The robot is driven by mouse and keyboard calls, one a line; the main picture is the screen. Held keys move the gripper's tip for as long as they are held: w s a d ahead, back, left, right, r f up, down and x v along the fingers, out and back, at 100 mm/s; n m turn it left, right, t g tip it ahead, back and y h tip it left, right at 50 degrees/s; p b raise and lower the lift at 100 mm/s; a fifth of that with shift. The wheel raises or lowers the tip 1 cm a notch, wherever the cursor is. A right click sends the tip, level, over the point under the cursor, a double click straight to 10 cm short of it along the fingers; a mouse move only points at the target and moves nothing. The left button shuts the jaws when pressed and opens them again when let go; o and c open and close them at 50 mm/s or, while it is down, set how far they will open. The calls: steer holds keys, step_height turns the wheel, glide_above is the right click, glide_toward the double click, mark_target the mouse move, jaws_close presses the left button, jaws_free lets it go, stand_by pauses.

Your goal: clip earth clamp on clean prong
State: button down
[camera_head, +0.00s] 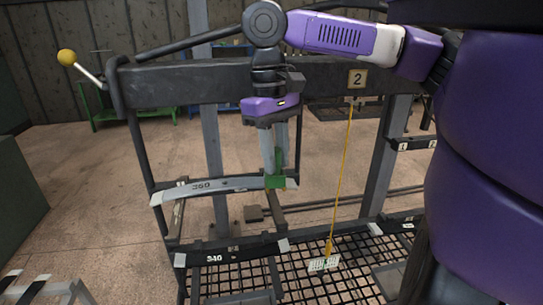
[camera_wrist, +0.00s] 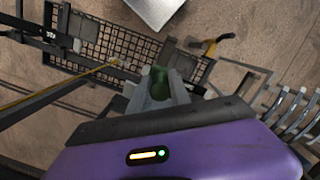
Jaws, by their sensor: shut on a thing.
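My gripper (camera_head: 275,165) points down in front of the rack, with its fingers shut on a green piece (camera_head: 281,182) that looks like the earth clamp. The green piece also shows between the fingertips in the wrist view (camera_wrist: 159,82). In the head view it overlaps the right end of the grey bar marked 360 (camera_head: 230,183); I cannot tell whether they touch. A lower dark bar marked 340 (camera_head: 216,258) has pale ends. I cannot tell which part is the clean prong.
A dark crossbeam (camera_head: 190,83) with a "2" plate (camera_head: 357,79) spans the rack. A yellow cord (camera_head: 342,185) hangs from it to a pale tag (camera_head: 323,264) over the mesh floor (camera_head: 235,278). Several curved grey bars (camera_wrist: 288,115) stand at right in the wrist view.

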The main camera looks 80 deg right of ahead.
mark_target(277, 175)
steer(key=shift+s+a+r+p, duration=0.1)
steer(key=shift+p, duration=0.35)
steer(key=shift+f+b, duration=1)
steer(key=shift+f, duration=1.2)
steer(key=shift+p, duration=0.7)
steer(key=shift+f+b, duration=0.3)
steer(key=shift+f, duration=0.55)
stand_by(0.3)
steer(key=c, duration=1.1)
jaws_free()
steer(key=shift+r, duration=0.15)
steer(key=r, duration=0.5)
steer(key=r+b, duration=0.1)
steer(key=r, duration=0.1)
steer(key=shift+w+d+r, duration=0.25)
steer(key=shift+w, duration=0.1)
